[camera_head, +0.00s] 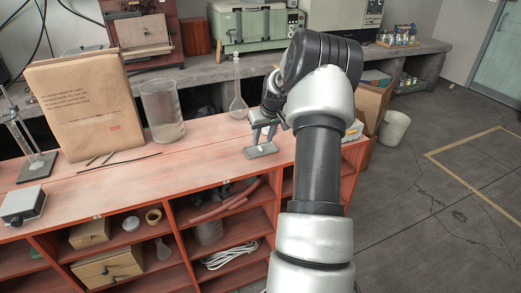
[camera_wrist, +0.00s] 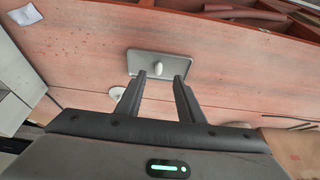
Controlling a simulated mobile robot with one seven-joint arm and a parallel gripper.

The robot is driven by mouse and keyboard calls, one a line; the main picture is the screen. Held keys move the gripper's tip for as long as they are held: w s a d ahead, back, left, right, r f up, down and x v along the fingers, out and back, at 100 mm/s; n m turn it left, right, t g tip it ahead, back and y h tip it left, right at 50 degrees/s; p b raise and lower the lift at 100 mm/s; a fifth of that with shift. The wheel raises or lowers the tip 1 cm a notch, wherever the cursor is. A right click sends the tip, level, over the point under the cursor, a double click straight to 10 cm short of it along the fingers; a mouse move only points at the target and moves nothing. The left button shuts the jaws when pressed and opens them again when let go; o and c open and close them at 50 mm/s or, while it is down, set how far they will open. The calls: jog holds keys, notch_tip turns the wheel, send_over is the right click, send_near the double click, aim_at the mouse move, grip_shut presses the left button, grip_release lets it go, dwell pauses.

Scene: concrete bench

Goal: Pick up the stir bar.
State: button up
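A small pale, rounded bar, apparently the stir bar (camera_wrist: 158,67), lies on a shallow grey tray (camera_wrist: 142,58) in the wrist view. The tray (camera_head: 258,152) also shows on the red bench in the head view, where the bar is too small to make out clearly. My gripper (camera_wrist: 160,78) is open, its two fingers apart and pointing at the tray. The bar appears in line with the gap between the fingertips, with nothing held. In the head view my gripper (camera_head: 263,138) is just above the tray; whether the fingertips touch it I cannot tell.
A long-necked glass flask (camera_head: 238,103) stands close behind the tray. A glass cylinder (camera_head: 162,110) and a brown paper package (camera_head: 85,108) stand farther left, with thin rods (camera_head: 105,158) in front.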

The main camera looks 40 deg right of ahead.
aim_at(261, 148)
jog(key=x, duration=0.5)
jog(key=shift+w+d+f, duration=0.1)
jog(key=shift+w+d, duration=0.05)
jog(key=shift+d, duration=0.05)
grip_shut()
